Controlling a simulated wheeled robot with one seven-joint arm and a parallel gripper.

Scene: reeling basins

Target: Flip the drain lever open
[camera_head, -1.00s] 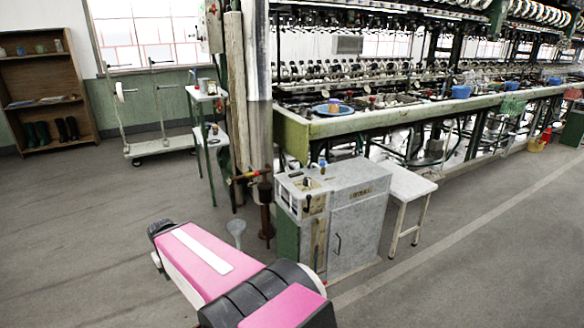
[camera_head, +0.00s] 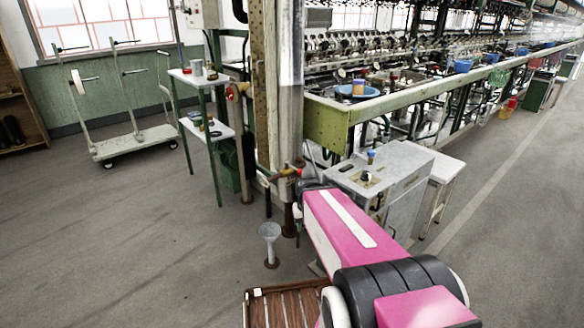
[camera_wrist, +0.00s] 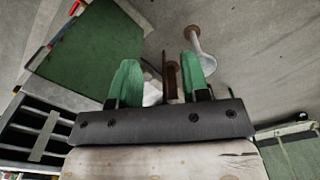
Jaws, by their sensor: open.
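A small red strip by the left finger may be the lever's handle. No contact is visible.
A grey funnel (camera_head: 269,232) stands on the floor left of the standpipe and shows by the right finger in the wrist view (camera_wrist: 207,63). The grey cabinet (camera_head: 400,158) and a white stool (camera_head: 447,169) are to the right. Floor at left is open.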

